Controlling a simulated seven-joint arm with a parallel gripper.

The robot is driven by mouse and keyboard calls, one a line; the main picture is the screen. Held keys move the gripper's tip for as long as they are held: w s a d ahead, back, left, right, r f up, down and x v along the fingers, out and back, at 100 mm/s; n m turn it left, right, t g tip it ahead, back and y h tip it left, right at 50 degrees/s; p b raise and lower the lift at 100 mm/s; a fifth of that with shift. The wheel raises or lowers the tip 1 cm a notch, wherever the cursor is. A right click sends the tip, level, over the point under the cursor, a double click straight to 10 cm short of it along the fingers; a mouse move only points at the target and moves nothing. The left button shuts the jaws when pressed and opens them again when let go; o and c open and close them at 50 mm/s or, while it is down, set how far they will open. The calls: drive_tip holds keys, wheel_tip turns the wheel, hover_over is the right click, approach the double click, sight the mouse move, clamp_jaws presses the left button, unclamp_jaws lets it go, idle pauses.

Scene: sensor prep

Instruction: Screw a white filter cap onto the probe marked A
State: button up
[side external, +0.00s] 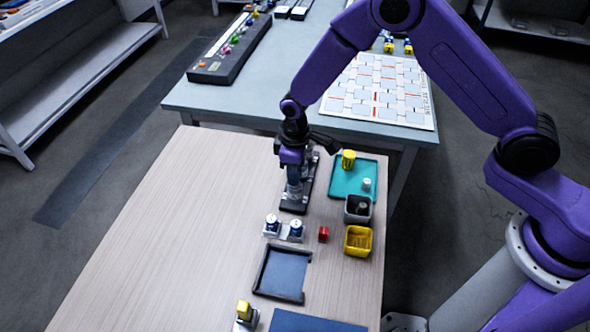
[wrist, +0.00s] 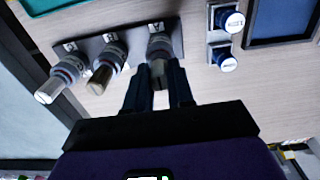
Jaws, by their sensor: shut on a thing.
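A dark rack (wrist: 133,42) holds three probes in a row. In the side external view the rack (side external: 292,207) stands on the wooden table under my gripper. The right probe (wrist: 160,45) in the wrist view stands by a label that looks like A. My gripper (wrist: 160,98) is shut on the end piece (wrist: 158,70) of that probe, which looks greyish in shadow. I cannot tell how it is seated. The left probe (wrist: 62,78) has a whitish end; the middle probe (wrist: 107,67) has a tan one. In the side external view my gripper (side external: 293,190) hides most of the probes.
A teal tray (side external: 343,190) holds a yellow piece (side external: 348,159) and a small white piece (side external: 366,184). The table's left side (side external: 170,240) is clear.

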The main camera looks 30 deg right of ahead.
drive_tip(key=shift+f, duration=0.1)
idle(0.5)
drive_tip(key=o, duration=1.1)
drive_tip(key=shift+r, duration=0.6)
drive_tip(key=shift+r, duration=3)
